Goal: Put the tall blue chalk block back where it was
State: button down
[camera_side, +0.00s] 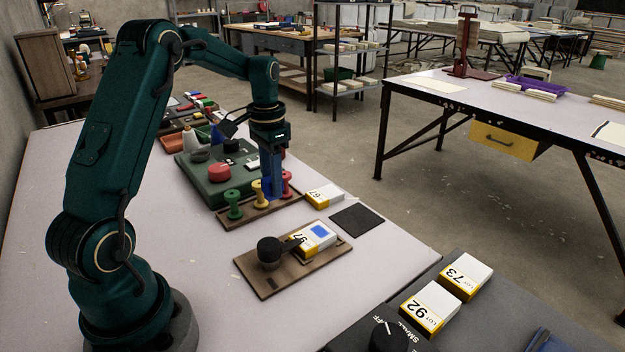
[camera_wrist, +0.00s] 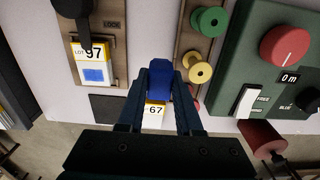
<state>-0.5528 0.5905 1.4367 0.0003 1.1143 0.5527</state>
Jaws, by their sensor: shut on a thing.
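My gripper (camera_side: 271,186) points down near the wooden spool rack and is shut on the tall blue chalk block. In the wrist view the blue block (camera_wrist: 160,72) sits between the fingertips of my gripper (camera_wrist: 162,88). In the side view the block is largely hidden by the fingers and stands close to the yellow and red spools. I cannot tell whether its bottom touches the table or the rack. A dark square mat (camera_side: 357,220) lies bare to the right; it also shows in the wrist view (camera_wrist: 104,108).
The rack (camera_side: 245,217) carries green (camera_side: 234,205), yellow (camera_side: 259,194) and red (camera_side: 287,184) spools. A box marked 67 (camera_side: 324,196) lies beside it. A wooden board (camera_side: 250,284) with a black knob and box 97 (camera_side: 313,238) is in front. A green panel (camera_side: 190,171) stands behind.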

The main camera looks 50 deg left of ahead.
jog(key=shift+w+d+f, duration=0.8)
jog(key=shift+w+f, duration=0.05)
jog(key=shift+w, duration=0.15)
jog(key=shift+f, duration=1.9)
jog(key=shift+f, duration=0.1)
jog(key=c, duration=0.6)
grip_release()
notch_tip(320, 180, up, 12)
jog(key=s+d+r+t, duration=0.3)
jog(key=s+d+r, duration=0.3)
jog(key=d, duration=0.4)
jog(key=s+d+f+t, duration=0.1)
jog(key=s+d, duration=0.1)
jog(key=s, duration=0.1)
jog(key=s+d+f, duration=0.1)
jog(key=s+d, duration=0.1)
jog(key=s, duration=0.2)
jog(key=s+d+f+t, duration=0.1)
jog(key=s+d, duration=0.1)
jog(key=s, duration=0.1)
jog(key=shift+s+d+f+t, duration=0.2)
jog(key=shift+f+t, duration=0.1)
jog(key=shift+f, duration=0.1)
